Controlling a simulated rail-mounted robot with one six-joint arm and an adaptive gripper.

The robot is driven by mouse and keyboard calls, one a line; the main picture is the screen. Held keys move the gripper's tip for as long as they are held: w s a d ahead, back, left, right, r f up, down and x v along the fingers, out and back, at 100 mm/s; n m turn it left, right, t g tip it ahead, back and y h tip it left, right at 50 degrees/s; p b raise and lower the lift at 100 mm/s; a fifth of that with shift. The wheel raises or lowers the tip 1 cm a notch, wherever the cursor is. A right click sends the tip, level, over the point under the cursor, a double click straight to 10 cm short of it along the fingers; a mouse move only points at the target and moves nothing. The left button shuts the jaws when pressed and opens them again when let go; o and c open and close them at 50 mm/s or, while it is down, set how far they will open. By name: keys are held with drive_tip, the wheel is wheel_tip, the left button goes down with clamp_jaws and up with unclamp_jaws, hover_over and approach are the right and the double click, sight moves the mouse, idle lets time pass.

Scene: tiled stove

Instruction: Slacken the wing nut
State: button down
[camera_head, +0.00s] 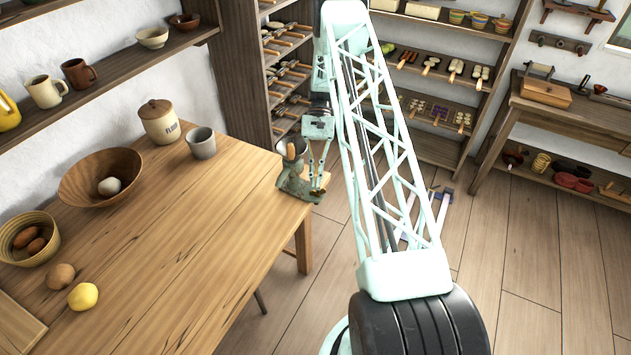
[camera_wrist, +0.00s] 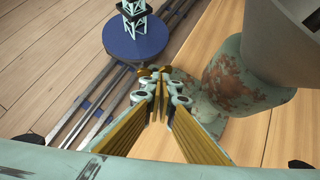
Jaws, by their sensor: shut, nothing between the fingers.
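A worn green metal device, seemingly a hand mill (camera_head: 296,185), stands at the right corner of the wooden table. In the wrist view its chipped, rust-spotted green body (camera_wrist: 235,82) fills the right side, with a grey hopper (camera_wrist: 285,35) above. My gripper (camera_head: 318,190) is beside the device on its right, pointing down. In the wrist view my gripper (camera_wrist: 155,75) has its gold-faced fingers shut, with nothing visibly held. The tips are close to the green body; I cannot tell whether they touch. I cannot make out the wing nut in either view; the fingers may hide it.
The wooden table (camera_head: 200,235) holds a brown bowl (camera_head: 100,178), a flour jar (camera_head: 159,121), a grey cup (camera_head: 201,142) and a lemon (camera_head: 83,296), all left of the device. Stocked shelves (camera_head: 435,150) stand behind. The floor right of the table is mostly clear.

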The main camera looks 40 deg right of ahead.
drive_tip(key=shift+w, duration=0.1)
drive_tip(key=shift+w+d+f+b, duration=0.1)
drive_tip(key=shift+w+d+b, duration=0.35)
drive_tip(key=shift+w, duration=0.3)
drive_tip(key=shift+w+d+b, duration=0.4)
drive_tip(key=shift+w+d, duration=0.15)
drive_tip(key=shift+w, duration=0.35)
drive_tip(key=w+a+v, duration=0.1)
drive_tip(key=v, duration=0.9)
drive_tip(key=shift+a, duration=0.25)
drive_tip(key=c, duration=3.4)
unclamp_jaws()
